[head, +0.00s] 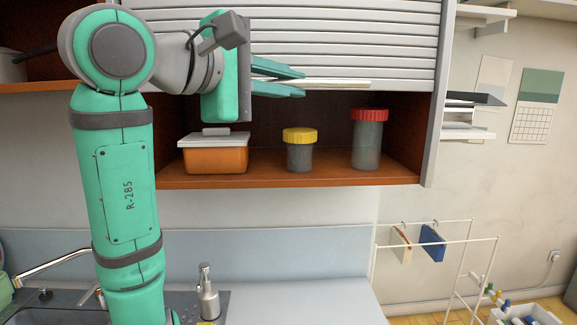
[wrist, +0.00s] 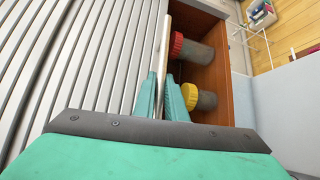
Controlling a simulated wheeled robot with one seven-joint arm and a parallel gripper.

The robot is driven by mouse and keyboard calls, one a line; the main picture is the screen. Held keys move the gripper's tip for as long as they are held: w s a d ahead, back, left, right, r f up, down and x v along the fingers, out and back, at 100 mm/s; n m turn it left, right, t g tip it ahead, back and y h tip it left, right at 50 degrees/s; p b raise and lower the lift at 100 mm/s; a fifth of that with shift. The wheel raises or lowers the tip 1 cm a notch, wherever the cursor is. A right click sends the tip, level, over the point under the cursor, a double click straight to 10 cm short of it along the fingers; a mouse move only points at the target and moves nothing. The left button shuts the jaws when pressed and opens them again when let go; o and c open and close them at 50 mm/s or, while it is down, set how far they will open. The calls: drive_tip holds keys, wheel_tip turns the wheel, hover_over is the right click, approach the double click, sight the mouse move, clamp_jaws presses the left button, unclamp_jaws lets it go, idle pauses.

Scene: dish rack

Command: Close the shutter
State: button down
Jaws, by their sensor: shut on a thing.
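The shutter (head: 340,45) is a light slatted roll-down panel on the cupboard front. It covers the upper part of the opening, and the lower part stands open. A pale handle bar (head: 335,84) runs along its lower edge. My gripper (head: 304,82) is at that bar, its teal fingers above and below it, shut on it. In the wrist view the slats (wrist: 75,70) fill the left side, and the handle bar (wrist: 164,45) runs up from between my fingers (wrist: 161,95). My arm hides the left part of the shutter.
On the shelf (head: 290,180) stand an orange box with a pale lid (head: 215,157), a yellow-lidded jar (head: 300,152) and a red-lidded jar (head: 368,140). A soap dispenser (head: 207,295) is on the counter below. A white drying rack (head: 445,245) stands at right.

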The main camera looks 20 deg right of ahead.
wheel_tip(320, 180, down, 14)
drive_tip(key=shift+r, duration=0.15)
idle(1.0)
drive_tip(key=shift+f, duration=1.35)
drive_tip(key=c, duration=1.4)
unclamp_jaws()
drive_tip(key=v, duration=0.8)
drive_tip(key=shift+s+f, duration=0.1)
